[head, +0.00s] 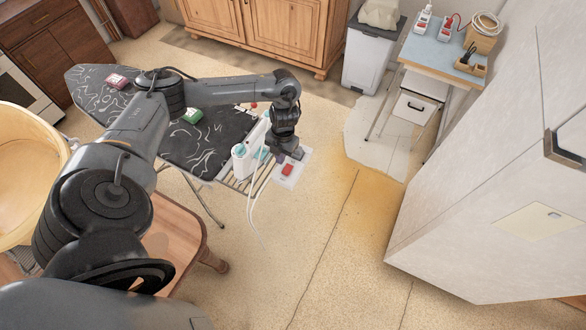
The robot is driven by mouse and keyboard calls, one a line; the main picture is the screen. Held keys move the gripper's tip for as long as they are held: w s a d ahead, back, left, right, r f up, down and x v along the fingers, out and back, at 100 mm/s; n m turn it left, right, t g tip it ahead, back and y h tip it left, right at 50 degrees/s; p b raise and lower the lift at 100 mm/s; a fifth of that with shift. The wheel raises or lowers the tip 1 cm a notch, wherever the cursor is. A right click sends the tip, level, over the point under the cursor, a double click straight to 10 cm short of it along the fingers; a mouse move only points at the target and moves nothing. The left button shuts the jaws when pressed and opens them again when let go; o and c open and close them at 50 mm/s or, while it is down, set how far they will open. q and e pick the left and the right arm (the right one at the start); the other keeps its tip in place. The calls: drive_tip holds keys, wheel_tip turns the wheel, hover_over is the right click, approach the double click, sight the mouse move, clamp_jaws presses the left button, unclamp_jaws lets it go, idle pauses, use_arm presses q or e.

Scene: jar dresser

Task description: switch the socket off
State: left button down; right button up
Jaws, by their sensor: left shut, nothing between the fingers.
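A white socket plate (290,180) with a red switch (287,169) sits at the near right end of the ironing board (190,150), beside the metal rack. My left arm reaches across the board from the left. My left gripper (289,157) is shut and empty, pointing down right at the red switch. The picture is too small to tell whether the fingertips touch it or which way the switch is set. The gripper hides part of the plate. My right gripper does not show.
A white and teal iron (249,150) stands on the rack just left of the socket, with a white cord hanging down. A wooden chair (172,235) is below the board. A blue-topped table (440,50) holds power strips. Floor right of the board is clear.

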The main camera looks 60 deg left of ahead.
use_arm(q)
drive_tip(key=shift+t, duration=0.7)
drive_tip(key=w+a+r, duration=0.1)
drive_tip(key=w, duration=0.1)
drive_tip(key=w+a+r+b, duration=0.1)
drive_tip(key=w+r, duration=0.1)
drive_tip(key=shift+w+a+r, duration=0.1)
drive_tip(key=shift+a+r, duration=0.05)
drive_tip(key=shift+r, duration=0.15)
drive_tip(key=shift+f, duration=0.1)
drive_tip(key=b, duration=0.4)
hover_over(289, 166)
wheel_tip(289, 166, down, 8)
drive_tip(key=shift+f, duration=0.2)
wheel_tip(289, 166, down, 4)
drive_tip(key=shift+f, duration=0.75)
